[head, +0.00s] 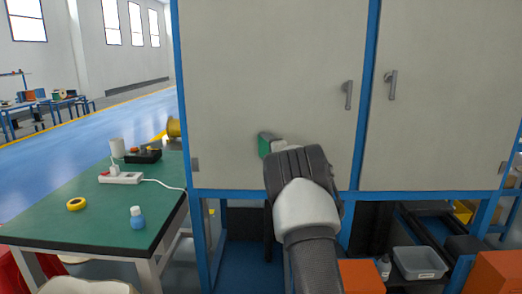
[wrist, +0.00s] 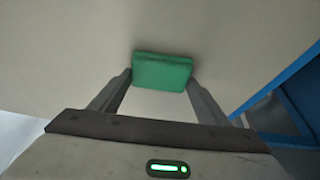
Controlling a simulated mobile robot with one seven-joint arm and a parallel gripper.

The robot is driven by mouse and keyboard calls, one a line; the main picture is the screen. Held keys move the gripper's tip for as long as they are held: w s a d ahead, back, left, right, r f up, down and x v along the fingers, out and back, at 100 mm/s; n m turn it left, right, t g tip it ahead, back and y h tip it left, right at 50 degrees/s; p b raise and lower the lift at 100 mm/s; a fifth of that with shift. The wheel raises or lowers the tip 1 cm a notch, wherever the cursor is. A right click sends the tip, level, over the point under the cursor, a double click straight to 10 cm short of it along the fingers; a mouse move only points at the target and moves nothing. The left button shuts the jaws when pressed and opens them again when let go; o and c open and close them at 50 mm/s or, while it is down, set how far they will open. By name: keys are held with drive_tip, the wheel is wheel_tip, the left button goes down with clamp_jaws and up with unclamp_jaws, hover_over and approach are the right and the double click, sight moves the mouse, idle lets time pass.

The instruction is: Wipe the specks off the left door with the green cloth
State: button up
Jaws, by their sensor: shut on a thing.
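The left door (head: 270,80) is a pale grey cabinet panel with a vertical handle near its right edge. My gripper (wrist: 161,85) is shut on the green cloth (wrist: 162,71), a folded block between the two fingers. The cloth is at the lower part of the left door and looks very close to its surface; I cannot tell whether it touches. In the head view the cloth (head: 265,145) shows just past my wrist, which hides most of the fingers. No specks can be made out on the visible part of the door.
The right door (head: 440,90) is shut. Below it are a grey bin (head: 418,263) and orange boxes (head: 360,276).

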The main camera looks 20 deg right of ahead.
drive_tip(key=s+d, duration=0.3)
drive_tip(key=d, duration=0.4)
drive_tip(key=s+d, duration=0.3)
drive_tip(key=d, duration=0.5)
idle(1.2)
drive_tip(key=shift+r, duration=0.1)
drive_tip(key=shift+w+a+r+b, duration=0.1)
drive_tip(key=shift+w+a+b, duration=0.25)
drive_tip(key=shift+a, duration=0.65)
drive_tip(key=shift+w+a+b, duration=0.15)
drive_tip(key=shift+w+a, duration=0.35)
drive_tip(key=shift+a, duration=0.45)
drive_tip(key=shift+c, duration=0.4)
drive_tip(key=shift+w+a, duration=0.95)
drive_tip(key=shift+a, duration=1.3)
drive_tip(key=shift+w+a, duration=0.9)
drive_tip(key=shift+a, duration=1.35)
drive_tip(key=shift+w+a, duration=0.95)
drive_tip(key=shift+a, duration=1.3)
drive_tip(key=shift+w+a, duration=0.25)
drive_tip(key=shift+a, duration=0.35)
drive_tip(key=shift+w+a, duration=0.25)
drive_tip(key=shift+a, duration=0.35)
